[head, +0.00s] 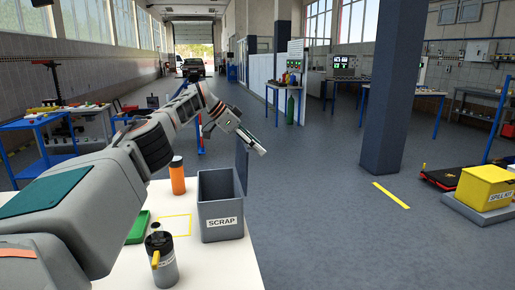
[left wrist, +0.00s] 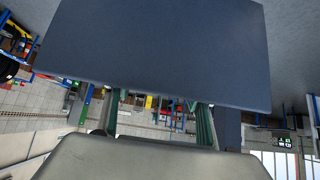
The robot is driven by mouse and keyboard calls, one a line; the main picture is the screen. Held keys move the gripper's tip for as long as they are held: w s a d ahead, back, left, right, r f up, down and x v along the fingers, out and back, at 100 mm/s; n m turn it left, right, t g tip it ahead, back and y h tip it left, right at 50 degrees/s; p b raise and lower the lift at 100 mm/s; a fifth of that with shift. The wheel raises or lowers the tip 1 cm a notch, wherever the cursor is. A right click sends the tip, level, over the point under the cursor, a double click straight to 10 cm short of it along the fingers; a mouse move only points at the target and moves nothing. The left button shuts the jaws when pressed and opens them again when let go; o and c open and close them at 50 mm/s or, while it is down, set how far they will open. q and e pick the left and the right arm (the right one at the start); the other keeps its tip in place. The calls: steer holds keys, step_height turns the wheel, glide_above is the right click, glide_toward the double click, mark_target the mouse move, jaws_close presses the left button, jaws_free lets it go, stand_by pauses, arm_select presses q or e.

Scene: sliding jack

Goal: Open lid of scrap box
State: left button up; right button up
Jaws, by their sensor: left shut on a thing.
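The grey scrap box (head: 221,222), labelled SCRAP, stands on the white table (head: 215,268). Its inside shows from above. Its dark grey lid (head: 242,168) stands up, roughly vertical, at the box's right rear side and is seen nearly edge-on. My left gripper (head: 258,148) is above the box at the lid's upper edge and is shut on the lid. In the left wrist view the lid (left wrist: 160,45) is a broad dark panel beyond the fingers and hides their tips. My right gripper is in neither view.
Left of the box are an orange bottle (head: 177,176), a green tray (head: 138,228), a yellow taped outline (head: 175,228) and a dark-topped canister (head: 161,258). A blue-grey pillar (head: 392,95) stands farther right. The floor right of the table is mostly clear.

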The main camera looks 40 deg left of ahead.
arm_select(q)
steer(key=shift+w+d+f+b, duration=0.2)
steer(key=shift+d+f+b, duration=0.1)
steer(key=shift+f, duration=0.05)
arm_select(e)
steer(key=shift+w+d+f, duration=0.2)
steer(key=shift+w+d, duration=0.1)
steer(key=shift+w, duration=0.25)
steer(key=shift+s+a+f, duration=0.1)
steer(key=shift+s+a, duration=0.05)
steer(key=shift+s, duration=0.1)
arm_select(q)
steer(key=o, duration=1.6)
steer(key=shift+a, duration=0.1)
steer(key=shift+r, duration=0.15)
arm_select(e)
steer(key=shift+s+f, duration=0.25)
arm_select(q)
steer(key=v, duration=0.7)
steer(key=shift+s+a+r, duration=0.1)
steer(key=shift+r, duration=0.2)
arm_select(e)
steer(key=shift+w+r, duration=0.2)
